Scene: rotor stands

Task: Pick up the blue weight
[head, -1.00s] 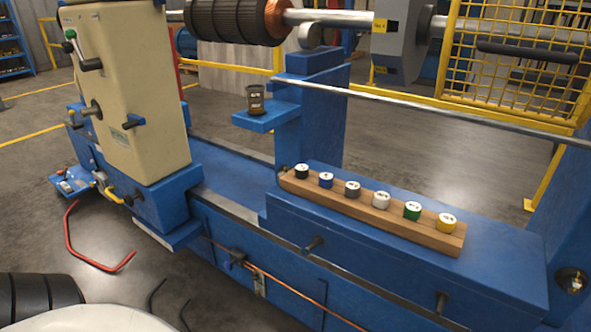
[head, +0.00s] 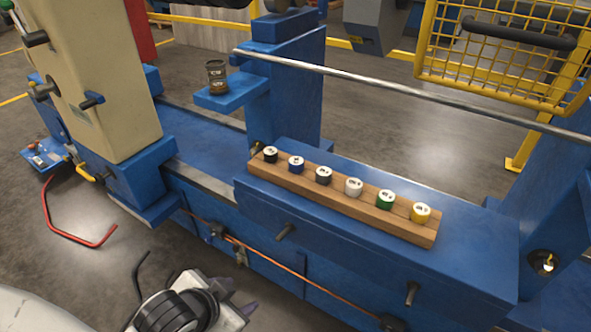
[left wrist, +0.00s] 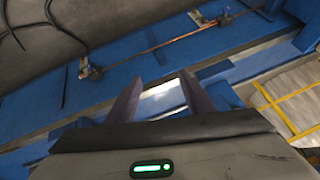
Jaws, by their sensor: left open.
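The blue weight (head: 296,164) is a small cylinder with a white top. It stands upright in a wooden rack (head: 345,208), second from the left in a row of weights. My left gripper (head: 222,293) is at the bottom of the head view, in front of the blue machine bed, well below and left of the rack. Its fingers are apart with nothing between them. The left wrist view shows the two open fingers (left wrist: 163,95) above blue machine surfaces, and no weight shows there. My right gripper is not in view.
A black weight (head: 270,154) and a dark grey weight (head: 323,175) flank the blue one closely. White, green and yellow weights stand further right. A small blue shelf (head: 232,92) holds a dark cup (head: 216,78).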

